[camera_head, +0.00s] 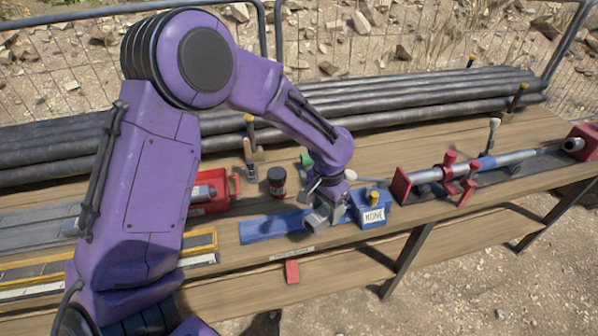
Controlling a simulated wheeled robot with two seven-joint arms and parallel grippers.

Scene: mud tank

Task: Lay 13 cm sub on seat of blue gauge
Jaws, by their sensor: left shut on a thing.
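My left arm comes in from the left, and its gripper (322,200) is over the front part of the bench, seen from above and behind. It is shut on a short grey metal cylinder (316,220), which looks like the sub; its length cannot be read. The cylinder is over the right part of a flat blue strip (268,227), which looks like the seat of the blue gauge. Whether it touches the strip cannot be told. A blue block (371,214) with a white label stands just right of the gripper. My right gripper is not in view.
Dark pipes (430,95) lie along the back of the wooden bench (500,130). A red tray (214,196), a dark red-banded jar (277,181) and a red tag (292,271) are nearby. A red clamp rig (448,178) holding a long rod stands at right.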

